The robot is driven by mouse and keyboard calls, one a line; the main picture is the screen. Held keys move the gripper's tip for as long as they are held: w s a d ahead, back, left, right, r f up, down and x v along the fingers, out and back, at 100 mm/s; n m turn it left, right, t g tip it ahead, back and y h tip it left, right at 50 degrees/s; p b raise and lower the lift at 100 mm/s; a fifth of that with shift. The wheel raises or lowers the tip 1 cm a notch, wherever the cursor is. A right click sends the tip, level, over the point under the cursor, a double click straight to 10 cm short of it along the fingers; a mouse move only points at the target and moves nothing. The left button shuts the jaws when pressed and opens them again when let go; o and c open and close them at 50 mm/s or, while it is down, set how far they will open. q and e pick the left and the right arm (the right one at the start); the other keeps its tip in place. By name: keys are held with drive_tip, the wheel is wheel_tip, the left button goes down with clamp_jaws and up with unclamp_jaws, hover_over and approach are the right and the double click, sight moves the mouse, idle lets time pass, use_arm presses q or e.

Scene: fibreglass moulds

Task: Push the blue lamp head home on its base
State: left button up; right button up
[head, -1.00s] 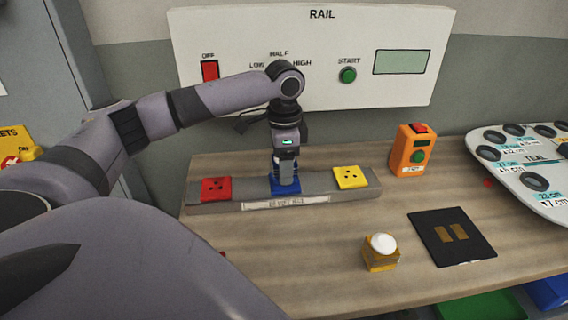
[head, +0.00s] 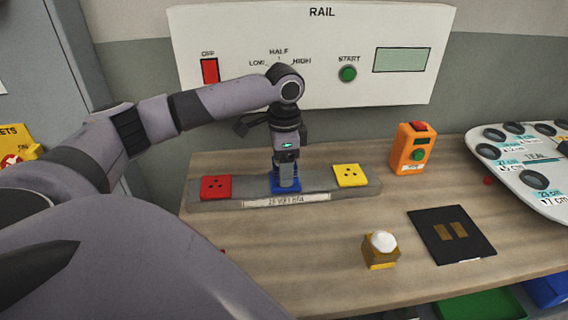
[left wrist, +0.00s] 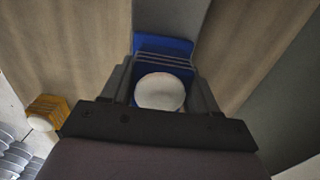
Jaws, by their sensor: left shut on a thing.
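The blue base (head: 285,189) sits in the middle of a grey strip (head: 330,198), between a red base and a yellow base. My left gripper (head: 286,181) points down over the blue base, shut on the blue lamp head. In the left wrist view the lamp head's white dome (left wrist: 160,92) shows between the fingers (left wrist: 160,95), with blue surface behind it. The head view hides most of the lamp head behind the fingers, so I cannot tell whether a gap is left under it. My right gripper is not in view.
The red base (head: 216,187) and yellow base (head: 350,175) flank the fingers. An amber lamp head (head: 381,252) with a white dome stands in front. A black pad (head: 451,237), an orange box (head: 411,148) and a white board (head: 530,180) lie to the right. A panel (head: 320,60) stands behind.

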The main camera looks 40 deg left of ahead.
use_arm(q)
drive_tip(key=o, duration=1.1)
drive_tip(key=shift+c, duration=0.2)
drive_tip(key=shift+r, duration=3.55)
